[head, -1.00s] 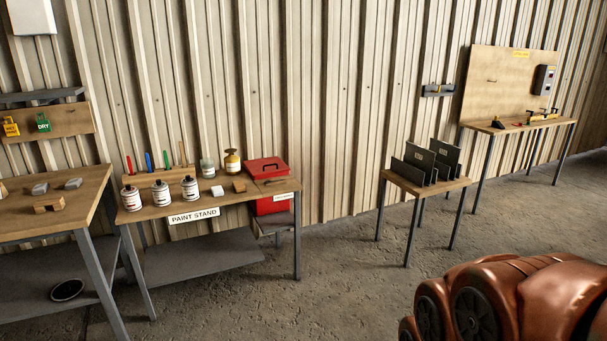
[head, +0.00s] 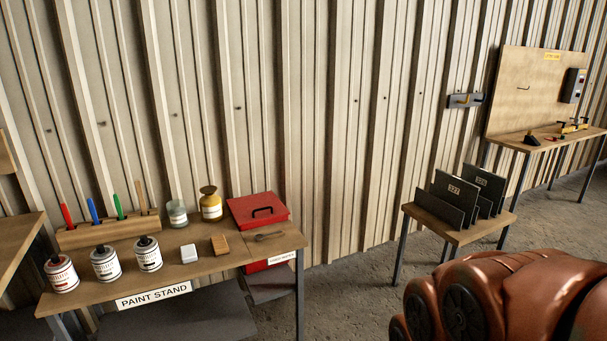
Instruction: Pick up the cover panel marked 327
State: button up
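The cover panel marked 327 (head: 453,193) is a dark grey plate. It stands upright on a small wooden table (head: 430,221) at the right in the head view. Other dark panels stand close around it: a plain lower one (head: 438,209) in front and one with a label (head: 484,187) behind to the right, its number too small to read surely. My copper-coloured arm (head: 510,300) fills the lower right corner. My gripper is not in the picture.
The paint stand (head: 225,265) at the left holds cans, markers, jars and a red box (head: 258,211). Bare concrete floor (head: 340,290) lies between it and the panel table. A workbench (head: 548,138) stands at the far right against the corrugated wall.

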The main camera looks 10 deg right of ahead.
aim_at(462, 195)
jog(key=i, duration=0.75)
jog(key=z, duration=2.25)
jog(key=i, duration=2.95)
jog(key=u, duration=3.45)
